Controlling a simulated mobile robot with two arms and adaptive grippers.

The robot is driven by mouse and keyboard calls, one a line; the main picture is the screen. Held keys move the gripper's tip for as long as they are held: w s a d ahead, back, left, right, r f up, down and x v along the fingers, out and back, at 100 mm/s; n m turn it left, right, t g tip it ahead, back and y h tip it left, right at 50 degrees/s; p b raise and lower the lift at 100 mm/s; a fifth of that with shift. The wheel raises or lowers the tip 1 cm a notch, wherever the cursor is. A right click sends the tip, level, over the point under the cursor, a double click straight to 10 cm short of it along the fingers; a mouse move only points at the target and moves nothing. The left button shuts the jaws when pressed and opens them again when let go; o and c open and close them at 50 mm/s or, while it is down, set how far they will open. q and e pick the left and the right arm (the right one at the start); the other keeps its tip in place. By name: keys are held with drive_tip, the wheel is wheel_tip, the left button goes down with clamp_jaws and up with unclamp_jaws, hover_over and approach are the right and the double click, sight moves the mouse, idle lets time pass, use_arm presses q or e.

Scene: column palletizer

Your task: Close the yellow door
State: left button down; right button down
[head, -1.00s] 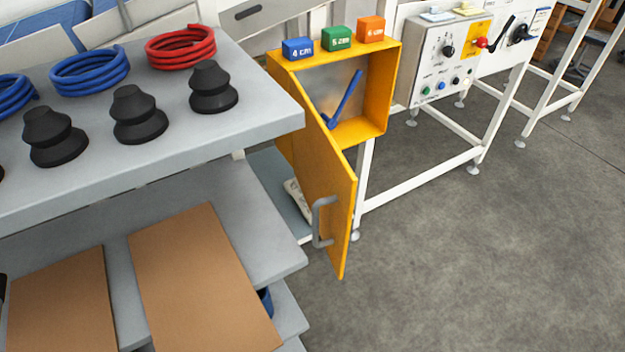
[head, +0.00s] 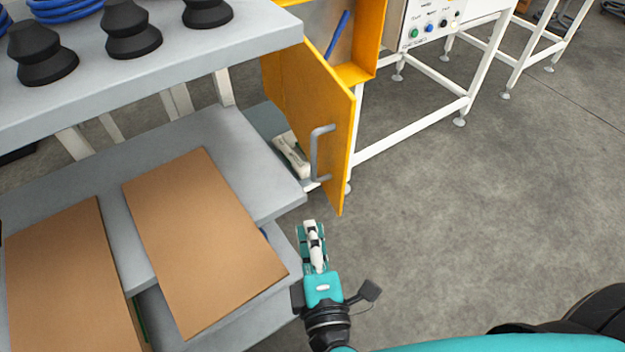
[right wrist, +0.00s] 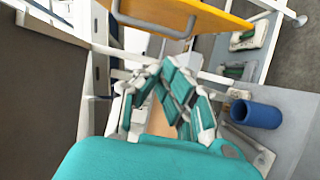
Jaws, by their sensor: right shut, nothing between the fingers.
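The yellow door (head: 318,110) stands open from the yellow cabinet (head: 369,50), swung out towards me. Its grey handle (head: 316,152) is on the face towards the shelves. My right gripper (head: 311,224) is shut and empty, just below the door's lower edge and apart from it. In the right wrist view the gripper (right wrist: 165,75) is seen close up, with the door (right wrist: 190,12) and its handle (right wrist: 155,22) beyond the fingertips. A blue bar (head: 338,35) shows inside the cabinet. The top of the cabinet is out of view. My left gripper is not in view.
A grey shelf rack (head: 220,60) stands left of the door, with black suction cups (head: 133,32) on top and cardboard sheets (head: 200,240) below. A white frame (head: 415,132) and control box (head: 430,22) stand right. A blue cylinder (right wrist: 256,114) shows in the wrist view. Floor at right is clear.

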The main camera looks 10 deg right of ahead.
drive_tip(key=w+d+r+p, duration=0.2)
drive_tip(key=w+d+p, duration=0.3)
drive_tip(key=w, duration=0.5)
drive_tip(key=shift+w+d+h+p, duration=0.25)
drive_tip(key=shift+d+h+p, duration=0.05)
drive_tip(key=shift+p, duration=0.7)
